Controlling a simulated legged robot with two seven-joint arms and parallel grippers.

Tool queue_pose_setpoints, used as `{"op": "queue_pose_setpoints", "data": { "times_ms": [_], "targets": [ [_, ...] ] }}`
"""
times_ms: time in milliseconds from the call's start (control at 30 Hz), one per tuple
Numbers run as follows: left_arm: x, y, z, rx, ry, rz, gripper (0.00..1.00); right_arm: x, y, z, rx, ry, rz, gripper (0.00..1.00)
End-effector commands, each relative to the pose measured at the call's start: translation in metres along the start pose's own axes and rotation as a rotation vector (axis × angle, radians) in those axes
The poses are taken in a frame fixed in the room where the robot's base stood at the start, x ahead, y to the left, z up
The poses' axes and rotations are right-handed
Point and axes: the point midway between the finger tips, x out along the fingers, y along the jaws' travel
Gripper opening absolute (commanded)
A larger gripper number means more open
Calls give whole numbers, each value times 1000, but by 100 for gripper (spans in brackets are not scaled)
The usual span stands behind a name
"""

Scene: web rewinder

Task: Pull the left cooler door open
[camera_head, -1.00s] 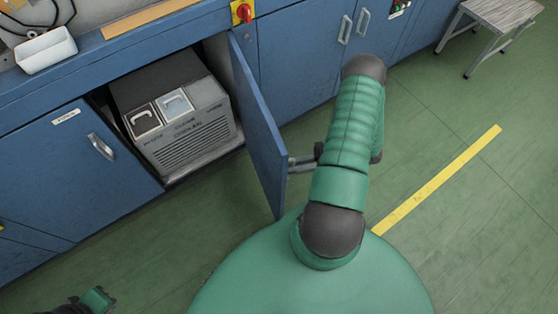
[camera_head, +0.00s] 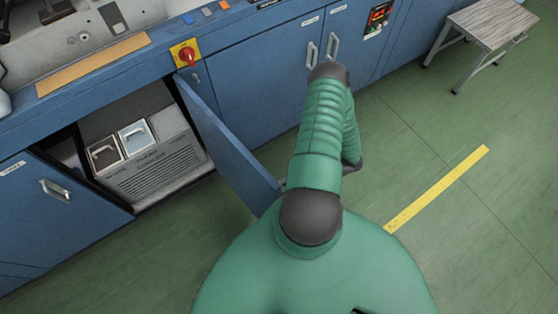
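The left cooler door (camera_head: 55,225) is a blue panel at the left with a metal handle (camera_head: 55,190) near its right side. It looks closed. The right cooler door (camera_head: 225,145) stands swung out from the cabinet. Between them the open compartment shows a grey cooler unit (camera_head: 155,170) with two handled lids on top. My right arm reaches forward beyond the right door. Only a grey sliver near my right gripper (camera_head: 283,185) shows between that door's edge and the arm, so its fingers are hidden. My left gripper is out of view.
A red rotary switch on a yellow plate (camera_head: 186,53) sits above the right door. More blue cabinet doors run to the right. A stool (camera_head: 490,25) stands at the upper right. The green floor (camera_head: 450,230) with a yellow stripe (camera_head: 438,188) is clear at the right.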

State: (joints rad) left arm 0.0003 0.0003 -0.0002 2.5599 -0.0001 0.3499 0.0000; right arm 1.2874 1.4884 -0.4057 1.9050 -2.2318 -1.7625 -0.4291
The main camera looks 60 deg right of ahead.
Motion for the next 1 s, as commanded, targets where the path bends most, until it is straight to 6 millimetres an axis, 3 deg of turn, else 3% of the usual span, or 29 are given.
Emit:
{"op": "queue_pose_setpoints", "data": {
  "times_ms": [267, 300, 467, 867, 1000],
  "targets": [
    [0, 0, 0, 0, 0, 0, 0, 2, 1, -1, -2, 0, 4, 0],
    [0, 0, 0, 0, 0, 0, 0, 1, 1, -1, -2, 0, 4, 14],
    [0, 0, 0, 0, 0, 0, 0, 1, 1, 0, 0, 1, 3, 33],
    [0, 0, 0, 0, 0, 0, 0, 0, 0, 0, 0, 0, 1, 33],
    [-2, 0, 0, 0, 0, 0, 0, -10, 1, 0, -2, -2, 2, 33]
  ]
}}
